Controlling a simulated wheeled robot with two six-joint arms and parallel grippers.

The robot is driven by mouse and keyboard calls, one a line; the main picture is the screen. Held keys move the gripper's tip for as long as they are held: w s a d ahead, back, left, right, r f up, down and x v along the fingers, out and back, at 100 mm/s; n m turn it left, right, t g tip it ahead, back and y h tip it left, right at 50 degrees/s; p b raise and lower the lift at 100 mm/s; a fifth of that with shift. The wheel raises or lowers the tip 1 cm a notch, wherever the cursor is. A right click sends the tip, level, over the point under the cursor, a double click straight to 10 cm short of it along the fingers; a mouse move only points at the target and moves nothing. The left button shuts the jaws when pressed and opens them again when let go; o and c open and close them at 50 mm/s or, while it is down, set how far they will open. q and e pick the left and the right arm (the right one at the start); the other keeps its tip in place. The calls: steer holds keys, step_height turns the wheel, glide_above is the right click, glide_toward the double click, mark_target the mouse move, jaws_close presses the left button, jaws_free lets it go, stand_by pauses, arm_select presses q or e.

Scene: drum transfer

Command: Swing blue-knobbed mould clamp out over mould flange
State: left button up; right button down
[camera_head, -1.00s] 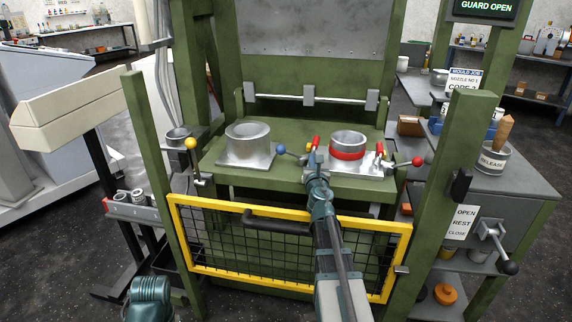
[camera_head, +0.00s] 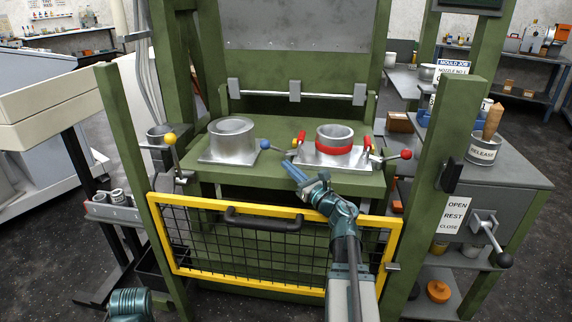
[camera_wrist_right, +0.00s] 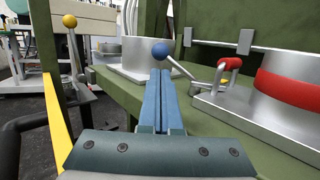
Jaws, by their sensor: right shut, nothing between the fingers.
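The blue knob (camera_head: 265,144) is on the end of a short lever that runs right to the left side of the red-ringed mould. That mould (camera_head: 334,132) stands on a metal flange plate (camera_head: 330,159). The knob points left, beside the plain mould's base. My right gripper (camera_head: 290,167) is shut and empty, in front of the knob and lower in the picture. In the right wrist view, the shut fingers (camera_wrist_right: 161,75) point at the blue knob (camera_wrist_right: 161,50), which appears just beyond the tips; contact cannot be told.
A plain mould (camera_head: 232,136) stands left on the green press table (camera_head: 280,180). A red-knobbed lever (camera_head: 405,154) is right of the ringed mould, a yellow-knobbed lever (camera_head: 170,139) at the left post. The yellow guard frame (camera_head: 270,284) crosses the front, below my right arm.

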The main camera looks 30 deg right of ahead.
mark_target(268, 148)
arm_select(q)
steer(key=shift+r+p, duration=0.65)
steer(key=shift+r, duration=0.1)
arm_select(e)
steer(key=x, duration=0.8)
